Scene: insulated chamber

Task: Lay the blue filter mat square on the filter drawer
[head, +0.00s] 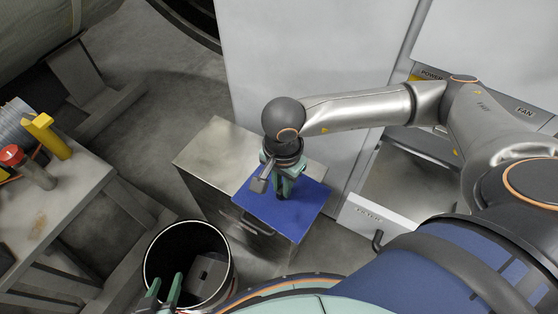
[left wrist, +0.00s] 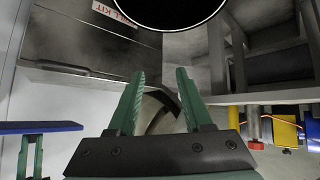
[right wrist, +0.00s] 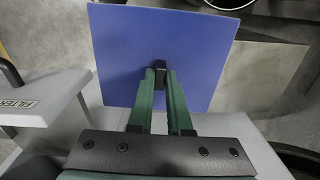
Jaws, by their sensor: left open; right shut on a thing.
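The blue filter mat (head: 300,214) is a flat square with a small black knob (right wrist: 160,74) on its face. My right gripper (head: 281,192) is shut on that knob. The mat hangs level in front of the metal cabinet and shows edge-on in the left wrist view (left wrist: 42,127). The filter drawer (head: 366,215) has a white front labelled FILTER and a dark handle. It lies to the right of the mat in the head view and at the left edge of the right wrist view (right wrist: 22,106). The mat is apart from it. My left gripper (head: 163,290) is open and empty near the black bin.
A metal cabinet (head: 215,150) stands behind the mat. A round black bin (head: 150,262) with a grey object inside stands at lower left. A workbench (head: 75,185) at the left carries red and yellow items. White panels labelled POWER and FAN stand at right.

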